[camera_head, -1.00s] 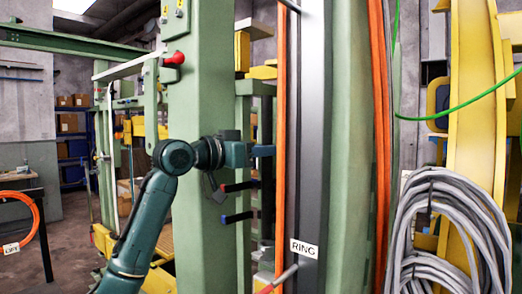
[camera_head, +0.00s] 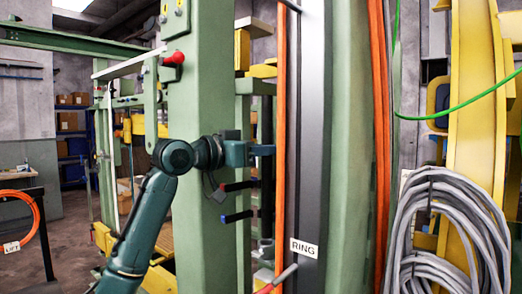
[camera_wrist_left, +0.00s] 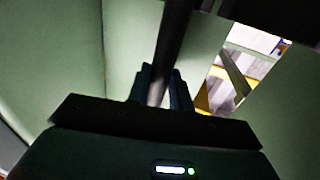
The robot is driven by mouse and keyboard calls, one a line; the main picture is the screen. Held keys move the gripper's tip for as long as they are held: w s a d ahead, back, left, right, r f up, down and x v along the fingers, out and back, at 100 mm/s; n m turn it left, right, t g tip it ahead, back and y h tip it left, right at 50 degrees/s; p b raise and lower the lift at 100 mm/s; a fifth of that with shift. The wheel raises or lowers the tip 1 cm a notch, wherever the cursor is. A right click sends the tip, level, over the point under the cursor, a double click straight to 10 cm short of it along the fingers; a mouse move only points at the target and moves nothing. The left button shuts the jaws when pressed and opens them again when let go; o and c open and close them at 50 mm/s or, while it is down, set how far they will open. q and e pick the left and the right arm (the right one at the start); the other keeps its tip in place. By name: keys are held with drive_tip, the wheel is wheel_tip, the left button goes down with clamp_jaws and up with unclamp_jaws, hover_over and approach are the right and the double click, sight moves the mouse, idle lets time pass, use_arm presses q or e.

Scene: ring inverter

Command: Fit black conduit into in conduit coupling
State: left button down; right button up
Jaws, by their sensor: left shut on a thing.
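My left gripper (camera_head: 264,150) reaches in from the left beside the green column and is shut on the black conduit (camera_head: 266,120). The conduit stands about upright, just left of the orange cable. In the left wrist view my left gripper (camera_wrist_left: 158,92) has its fingers around the black conduit (camera_wrist_left: 173,45), which runs up out of the picture. I cannot make out the conduit coupling for certain in either view. My right gripper is not in view.
The green column (camera_head: 205,100) stands close behind my left arm. A red-tipped lever (camera_head: 240,186) and a blue-tipped lever (camera_head: 237,217) stick out below the gripper. Orange cable (camera_head: 280,120) and a panel marked RING (camera_head: 304,249) stand right of it. Grey cable coils (camera_head: 440,190) hang farther right.

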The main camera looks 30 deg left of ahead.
sight(263, 163)
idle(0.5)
use_arm(q)
drive_tip(key=shift+f, duration=0.45)
drive_tip(key=shift+f+b, duration=0.5)
drive_tip(key=shift+b, duration=0.1)
drive_tip(key=shift+f, duration=0.15)
drive_tip(key=shift+f+b, duration=0.35)
drive_tip(key=shift+f, duration=0.05)
drive_tip(key=shift+f+b, duration=0.45)
drive_tip(key=shift+f, duration=0.15)
drive_tip(key=c, duration=1.2)
unclamp_jaws()
drive_tip(key=shift+o, duration=0.2)
